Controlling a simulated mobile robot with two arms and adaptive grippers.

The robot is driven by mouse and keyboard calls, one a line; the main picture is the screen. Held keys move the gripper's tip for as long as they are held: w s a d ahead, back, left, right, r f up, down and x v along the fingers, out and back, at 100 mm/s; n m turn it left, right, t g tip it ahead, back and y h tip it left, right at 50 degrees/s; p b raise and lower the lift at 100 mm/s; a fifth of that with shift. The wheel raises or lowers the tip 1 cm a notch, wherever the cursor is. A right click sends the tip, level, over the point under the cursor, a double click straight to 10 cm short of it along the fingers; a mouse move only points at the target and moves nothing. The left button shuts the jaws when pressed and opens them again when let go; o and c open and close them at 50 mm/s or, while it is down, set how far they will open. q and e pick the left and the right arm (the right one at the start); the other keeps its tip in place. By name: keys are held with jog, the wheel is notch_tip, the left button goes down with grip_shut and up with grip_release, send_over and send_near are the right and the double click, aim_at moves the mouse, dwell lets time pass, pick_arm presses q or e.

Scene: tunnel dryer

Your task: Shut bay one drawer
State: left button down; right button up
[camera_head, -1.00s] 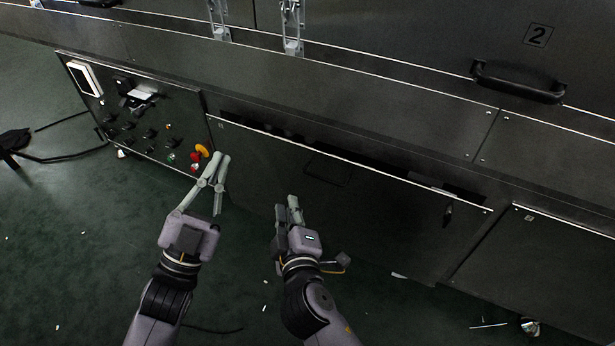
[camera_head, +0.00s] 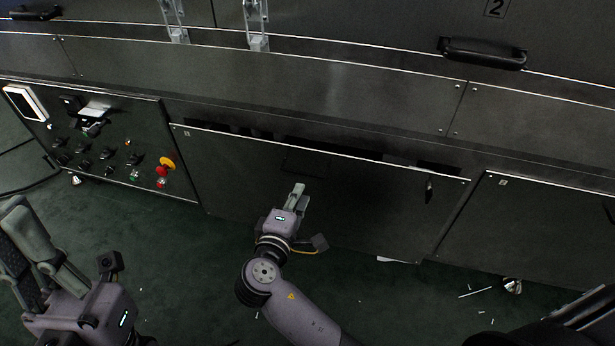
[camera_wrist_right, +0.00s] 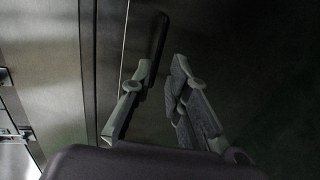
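The bay one drawer appears to be the wide dark front panel (camera_head: 350,205) in the middle of the lower cabinet in the head view. Its bright top edge stands out from the cabinet, with a dark gap behind it. A faint rectangular outline (camera_head: 305,160) marks its upper middle. My right gripper (camera_head: 297,190) is in front of this panel, pointing at it; contact cannot be told. The right wrist view shows its fingers (camera_wrist_right: 161,66) apart, with a dark elongated shape (camera_wrist_right: 158,48) beyond them and nothing clearly held. My left gripper (camera_head: 12,222) is at the lower left, fingers apart and empty.
A control panel (camera_head: 110,145) with knobs and red and yellow buttons is left of the drawer. Another front panel (camera_head: 545,225) is at the right. A black handle (camera_head: 483,52) sits above, below the number 2. Small scraps lie on the green floor (camera_head: 375,300).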

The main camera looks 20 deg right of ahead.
aim_at(308, 175)
jog(key=b+x, duration=0.2)
jog(key=x, duration=0.7)
jog(key=shift+d, duration=0.1)
jog(key=shift+c, duration=0.3)
grip_shut()
